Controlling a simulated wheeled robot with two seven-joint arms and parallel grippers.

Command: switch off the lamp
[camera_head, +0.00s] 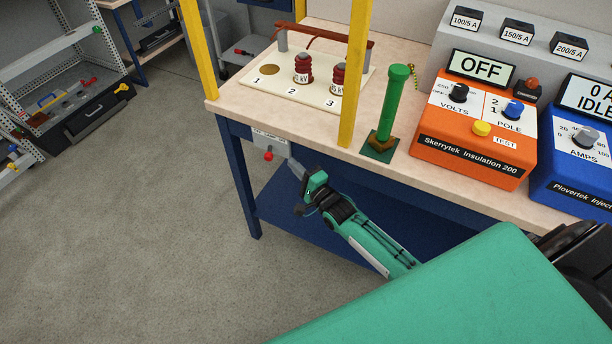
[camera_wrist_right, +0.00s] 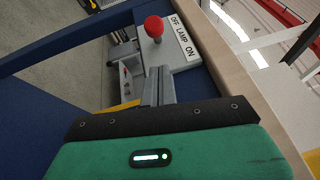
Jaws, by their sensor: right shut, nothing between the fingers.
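The lamp switch is a small light grey box (camera_head: 271,143) under the table's front edge, with a red knob (camera_head: 268,156) on a short lever. In the right wrist view its label (camera_wrist_right: 185,38) reads "OFF LAMP ON", and the red knob (camera_wrist_right: 153,26) stands out beside the label. I cannot tell clearly which way the lever is set. My right gripper (camera_head: 296,168) is shut and empty, just right of the knob in the head view. In the wrist view its fingers (camera_wrist_right: 158,84) point toward the box, apart from the knob. My left gripper is not in view.
The wooden tabletop (camera_head: 400,180) overhangs the switch, with a blue leg (camera_head: 241,180) to its left and a blue lower shelf (camera_head: 285,225) below. A green post (camera_head: 389,110), an orange tester (camera_head: 470,150) and yellow uprights (camera_head: 355,80) stand above.

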